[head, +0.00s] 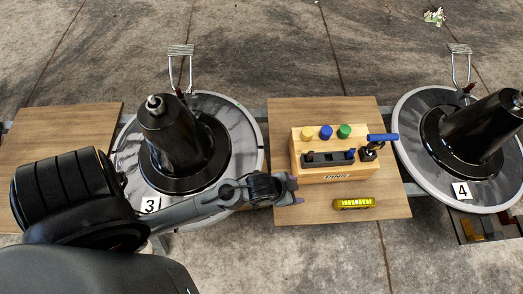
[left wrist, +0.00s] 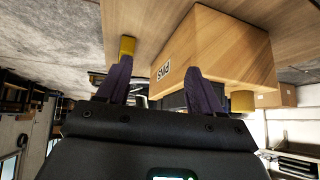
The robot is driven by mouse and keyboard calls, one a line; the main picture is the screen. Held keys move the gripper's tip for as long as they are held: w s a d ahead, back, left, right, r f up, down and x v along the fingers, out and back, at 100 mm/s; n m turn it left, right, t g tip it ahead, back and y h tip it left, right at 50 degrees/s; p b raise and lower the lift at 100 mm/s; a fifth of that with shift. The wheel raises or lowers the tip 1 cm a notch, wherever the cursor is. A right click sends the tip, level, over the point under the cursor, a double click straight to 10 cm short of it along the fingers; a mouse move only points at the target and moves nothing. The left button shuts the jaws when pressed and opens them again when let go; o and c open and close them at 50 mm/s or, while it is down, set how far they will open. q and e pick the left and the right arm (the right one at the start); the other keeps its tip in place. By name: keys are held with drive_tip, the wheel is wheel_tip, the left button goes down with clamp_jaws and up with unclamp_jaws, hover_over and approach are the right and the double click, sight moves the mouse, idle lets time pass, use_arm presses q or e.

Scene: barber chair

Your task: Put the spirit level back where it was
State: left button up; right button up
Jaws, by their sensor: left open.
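The spirit level (head: 354,203), a small yellow bar, lies on the wooden board (head: 285,214) near its front edge, in front of a wooden box (head: 338,176). In the left wrist view a yellow block that looks like the spirit level (left wrist: 127,46) shows beyond one fingertip. My left gripper (head: 293,190) is over the board's left edge, left of the spirit level and apart from it. In the left wrist view its purple fingers (left wrist: 158,67) are spread with nothing between them. My right gripper is not in view.
The box, marked PINS, holds yellow, blue and green knobs (head: 326,132) and a blue-handled tool (head: 382,138). Round chair bases marked 3 (head: 240,150) and 4 (head: 410,125) stand either side. The board's back and right front are clear.

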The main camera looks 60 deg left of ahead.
use_arm(q)
drive_tip(key=s+a+r+n+g+y, duration=0.1)
drive_tip(key=s+a+r+g, duration=0.1)
drive_tip(key=s, duration=0.4)
drive_tip(key=s+a+r+n+g, duration=0.1)
drive_tip(key=s+a+r, duration=0.2)
drive_tip(key=s+r, duration=0.1)
drive_tip(key=shift+s+a+g+y, duration=0.2)
drive_tip(key=shift+s+g+y, duration=0.2)
drive_tip(key=shift+s, duration=0.5)
wheel_tip(320, 180, up, 58)
drive_tip(key=p, duration=5.8)
wheel_tip(320, 180, down, 68)
drive_tip(key=b, duration=6.8)
